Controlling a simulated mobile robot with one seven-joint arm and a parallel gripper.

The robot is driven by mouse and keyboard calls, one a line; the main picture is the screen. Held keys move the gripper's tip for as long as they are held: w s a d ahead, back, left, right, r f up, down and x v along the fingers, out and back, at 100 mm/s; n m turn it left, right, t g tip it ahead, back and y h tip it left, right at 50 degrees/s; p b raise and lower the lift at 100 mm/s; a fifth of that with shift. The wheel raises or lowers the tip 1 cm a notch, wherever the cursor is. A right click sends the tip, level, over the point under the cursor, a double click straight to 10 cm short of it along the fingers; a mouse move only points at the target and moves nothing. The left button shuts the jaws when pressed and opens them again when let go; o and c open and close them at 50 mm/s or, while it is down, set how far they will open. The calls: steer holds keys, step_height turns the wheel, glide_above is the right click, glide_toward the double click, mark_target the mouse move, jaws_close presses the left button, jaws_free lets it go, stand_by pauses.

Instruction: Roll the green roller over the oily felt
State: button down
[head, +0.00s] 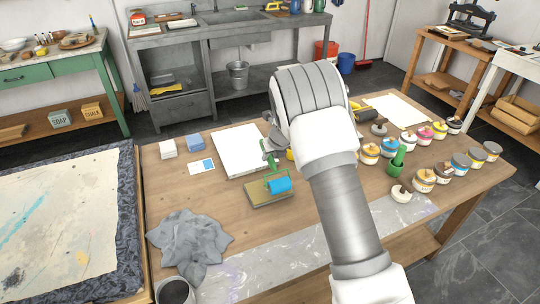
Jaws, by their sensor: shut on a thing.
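The green roller (270,172) has a green frame and a light blue cylinder. My gripper (270,151) is shut on the upper part of the green roller. The grip itself is small in the picture and partly hidden by my arm. The cylinder is over a flat olive-brown pad (259,196) on the wooden table, which looks like the oily felt. I cannot tell whether the cylinder touches the pad.
White paper (238,150) lies behind the pad. A crumpled grey cloth (189,240) lies at front left. Several ink jars and a green knobbed tool (397,161) stand to the right. A dark-bordered slab (125,190) is at left. The grey front strip (268,262) is mostly clear.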

steer(key=shift+f+b, duration=0.3)
steer(key=shift+f, duration=0.3)
steer(key=shift+w+a+r+p, duration=0.15)
steer(key=shift+w+r+p, duration=0.25)
steer(key=shift+p, duration=0.35)
steer(key=shift+w+a+f+p, duration=0.1)
steer(key=shift+w+a+p, duration=0.1)
steer(key=shift+w+p, duration=0.3)
steer(key=shift+w+a+p, duration=0.15)
steer(key=shift+w+p, duration=0.25)
steer(key=shift+p, duration=0.1)
steer(key=shift+w+a+f, duration=0.15)
steer(key=shift+w+a, duration=0.05)
steer(key=shift+w, duration=0.1)
steer(key=shift+w+a+p, duration=0.1)
steer(key=shift+w+p, duration=0.2)
steer(key=shift+p, duration=0.25)
steer(key=shift+w+a+p, duration=0.25)
steer(key=shift+w+p, duration=0.05)
steer(key=shift+w, duration=0.3)
steer(key=shift+w+a+p, duration=0.25)
steer(key=shift+w, duration=0.35)
